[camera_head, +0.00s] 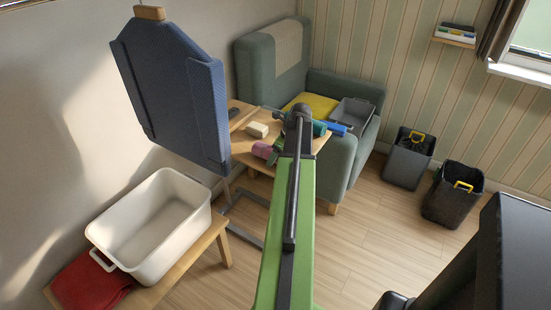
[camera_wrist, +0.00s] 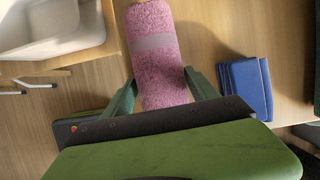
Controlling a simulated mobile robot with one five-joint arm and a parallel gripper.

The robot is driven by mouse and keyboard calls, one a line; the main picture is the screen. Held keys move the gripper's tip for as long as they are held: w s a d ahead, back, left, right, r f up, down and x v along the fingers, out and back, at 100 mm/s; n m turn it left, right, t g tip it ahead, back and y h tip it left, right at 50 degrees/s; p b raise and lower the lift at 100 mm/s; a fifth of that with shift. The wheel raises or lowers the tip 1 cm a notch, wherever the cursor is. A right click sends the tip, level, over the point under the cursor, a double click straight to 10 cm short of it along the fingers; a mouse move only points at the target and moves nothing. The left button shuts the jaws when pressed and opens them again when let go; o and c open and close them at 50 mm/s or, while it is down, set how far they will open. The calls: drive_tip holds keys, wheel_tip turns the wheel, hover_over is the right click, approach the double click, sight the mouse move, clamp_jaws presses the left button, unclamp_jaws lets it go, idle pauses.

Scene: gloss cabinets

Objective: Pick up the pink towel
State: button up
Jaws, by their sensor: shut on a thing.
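The pink towel (camera_wrist: 152,22) is rolled up, with a paler band around it. In the wrist view it lies lengthwise between the two green fingers of my gripper (camera_wrist: 158,76), which is shut on it. Its near end is hidden behind the gripper body. In the head view the towel (camera_head: 263,150) shows as a small pink roll at the small wooden table, left of my green arm. The arm hides much of my gripper there. I cannot tell whether the towel touches the table.
A blue folded item (camera_wrist: 246,88) lies to the right of the towel. A cream block (camera_head: 257,130) sits on the wooden table (camera_head: 243,146). A green armchair (camera_head: 345,172) stands behind. A white tub (camera_head: 150,225) is on a bench at left; two dark bins stand at right.

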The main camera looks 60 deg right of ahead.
drive_tip(key=c, duration=0.5)
drive_tip(key=shift+r+p, duration=0.6)
drive_tip(key=shift+p, duration=0.1)
wheel_tip(320, 180, up, 4)
drive_tip(key=p, duration=0.4)
drive_tip(key=shift+s+d+r+p, duration=0.1)
drive_tip(key=shift+s+r+p, duration=0.85)
drive_tip(key=shift+s, duration=1)
drive_tip(key=shift+s+d+r+p, duration=0.1)
drive_tip(key=shift+s+r+p, duration=0.85)
drive_tip(key=shift+s, duration=1)
drive_tip(key=shift+s+d+r+p, duration=0.1)
drive_tip(key=shift+s+r+p, duration=0.85)
drive_tip(key=shift+s, duration=1)
